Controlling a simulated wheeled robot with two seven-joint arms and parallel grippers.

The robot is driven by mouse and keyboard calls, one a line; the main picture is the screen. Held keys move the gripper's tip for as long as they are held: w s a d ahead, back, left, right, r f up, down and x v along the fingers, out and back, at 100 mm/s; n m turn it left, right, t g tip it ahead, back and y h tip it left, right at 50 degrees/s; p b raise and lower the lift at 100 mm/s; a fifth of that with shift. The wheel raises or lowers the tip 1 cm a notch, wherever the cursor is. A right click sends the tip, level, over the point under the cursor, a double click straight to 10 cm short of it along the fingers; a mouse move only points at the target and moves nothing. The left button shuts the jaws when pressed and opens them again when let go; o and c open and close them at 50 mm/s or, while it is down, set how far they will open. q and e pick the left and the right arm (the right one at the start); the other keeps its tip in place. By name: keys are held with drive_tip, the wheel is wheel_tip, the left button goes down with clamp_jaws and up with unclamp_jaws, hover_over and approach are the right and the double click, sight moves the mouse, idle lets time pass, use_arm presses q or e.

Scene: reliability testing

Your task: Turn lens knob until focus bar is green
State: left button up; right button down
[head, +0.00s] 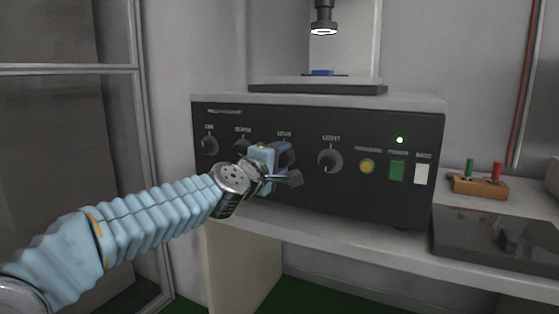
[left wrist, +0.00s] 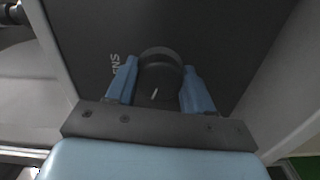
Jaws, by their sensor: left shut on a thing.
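The lens knob (left wrist: 158,82) is a round black dial with a white pointer mark, on the black front panel (head: 300,198) of the instrument. My left gripper (left wrist: 158,92) has its two blue fingers on either side of this knob and is shut on it. In the head view my left gripper (head: 276,160) covers most of the knob. The label beside it in the left wrist view is partly hidden, with "ENS" readable. I see no focus bar in either view. My right gripper is not in view.
Left of the lens knob are two more knobs, including one at the far left (head: 209,145). The light knob (head: 330,160), a yellow button (head: 366,166), a green switch (head: 397,171) and a white switch (head: 421,174) are to the right. A dark tablet-like panel (head: 470,245) lies on the bench.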

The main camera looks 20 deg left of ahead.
use_arm(q)
drive_tip(key=o, duration=1)
drive_tip(key=shift+o, duration=0.2)
drive_tip(key=s+a, duration=0.1)
drive_tip(key=s, duration=1.2)
drive_tip(key=shift+s, duration=0.35)
